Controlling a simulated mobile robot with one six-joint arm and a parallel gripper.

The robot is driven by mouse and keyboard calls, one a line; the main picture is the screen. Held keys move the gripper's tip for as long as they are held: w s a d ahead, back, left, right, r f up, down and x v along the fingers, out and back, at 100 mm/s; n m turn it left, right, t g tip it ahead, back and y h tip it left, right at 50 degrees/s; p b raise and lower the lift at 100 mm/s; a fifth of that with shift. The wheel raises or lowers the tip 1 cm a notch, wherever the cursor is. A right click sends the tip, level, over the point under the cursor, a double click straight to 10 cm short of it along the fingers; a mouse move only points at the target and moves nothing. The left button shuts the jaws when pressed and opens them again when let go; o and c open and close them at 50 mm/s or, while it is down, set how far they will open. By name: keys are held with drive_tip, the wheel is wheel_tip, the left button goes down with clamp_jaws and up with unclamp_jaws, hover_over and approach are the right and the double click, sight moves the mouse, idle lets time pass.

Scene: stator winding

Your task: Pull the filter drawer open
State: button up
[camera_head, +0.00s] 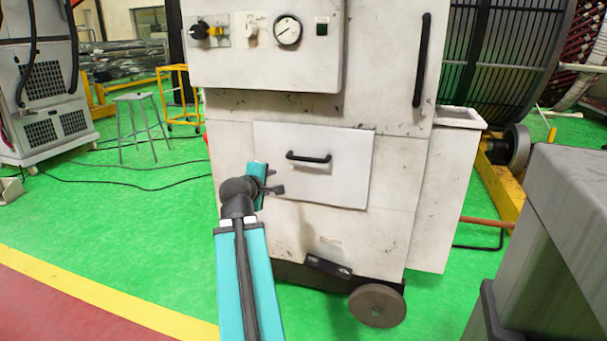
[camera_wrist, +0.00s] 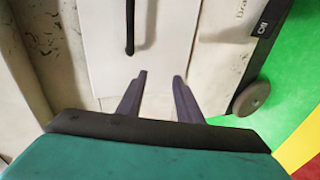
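The filter drawer (camera_head: 340,182) is a white rectangular front low on the white cabinet, and it looks flush with it. Its black bar handle (camera_head: 308,157) runs across the upper middle of the front. In the wrist view the drawer front (camera_wrist: 105,60) fills the top middle, with the handle (camera_wrist: 130,28) at the upper edge. My gripper (camera_head: 272,183) is at the left part of the drawer, left of the handle and slightly lower. Its two dark fingers (camera_wrist: 159,76) are apart with nothing between them. The handle is beyond the fingertips and not between them.
The cabinet (camera_head: 235,150) has a control box (camera_head: 265,60) with a gauge above the drawer, and a tall vertical handle (camera_head: 422,60) at upper right. A wheel (camera_head: 377,305) sits at its base. A grey block (camera_head: 570,220) stands at right.

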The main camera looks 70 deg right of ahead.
drive_tip(key=s+d+r+g+h+b, duration=0.1)
drive_tip(key=s+d+r+b, duration=0.1)
drive_tip(key=s+r, duration=0.2)
drive_tip(key=shift+s+r+h, duration=0.4)
drive_tip(key=shift+s, duration=0.75)
drive_tip(key=shift+d, duration=0.2)
drive_tip(key=p+x, duration=0.2)
drive_tip(key=p, duration=0.3)
drive_tip(key=shift+d, duration=0.35)
drive_tip(key=d+p, duration=0.1)
drive_tip(key=p, duration=0.3)
drive_tip(key=shift+d, duration=0.1)
drive_tip(key=p, duration=0.2)
drive_tip(key=d+p, duration=0.1)
drive_tip(key=p, duration=0.2)
drive_tip(key=shift+w+f+p, duration=0.1)
drive_tip(key=shift+f+p, duration=0.15)
drive_tip(key=shift+p, duration=0.1)
